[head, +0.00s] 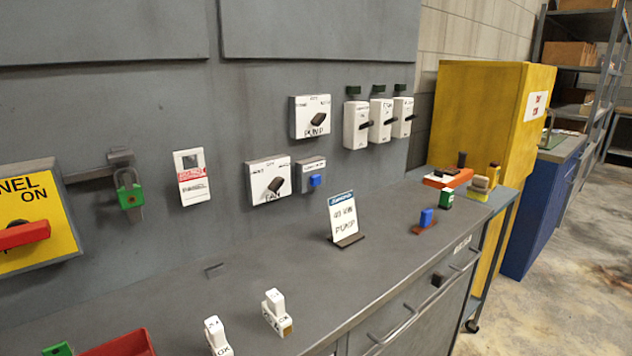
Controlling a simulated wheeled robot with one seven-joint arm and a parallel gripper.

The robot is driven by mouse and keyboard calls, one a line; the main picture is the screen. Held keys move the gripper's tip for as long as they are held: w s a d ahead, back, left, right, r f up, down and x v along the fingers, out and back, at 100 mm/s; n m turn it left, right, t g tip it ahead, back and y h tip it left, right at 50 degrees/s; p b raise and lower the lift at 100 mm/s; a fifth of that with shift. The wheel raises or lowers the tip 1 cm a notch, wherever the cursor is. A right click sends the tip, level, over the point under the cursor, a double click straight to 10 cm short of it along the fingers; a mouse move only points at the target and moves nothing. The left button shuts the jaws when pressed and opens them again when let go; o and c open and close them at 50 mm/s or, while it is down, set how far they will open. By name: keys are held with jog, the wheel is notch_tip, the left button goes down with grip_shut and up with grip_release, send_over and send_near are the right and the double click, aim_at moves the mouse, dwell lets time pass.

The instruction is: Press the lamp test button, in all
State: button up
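A small grey box with a blue push button (315,181) is mounted on the grey wall panel, just right of the white FAN switch box (268,181). Its label is too small to read, so I cannot tell for sure whether it is the lamp test button. A white PUMP switch box (310,117) with a dark knob sits above it. My gripper is not in this view.
A grey bench top (250,262) runs below the panel. A standing PUMP sign (343,218) is below and right of the blue button. White blocks (276,312) stand near the front edge. A yellow cabinet (480,120) is at right.

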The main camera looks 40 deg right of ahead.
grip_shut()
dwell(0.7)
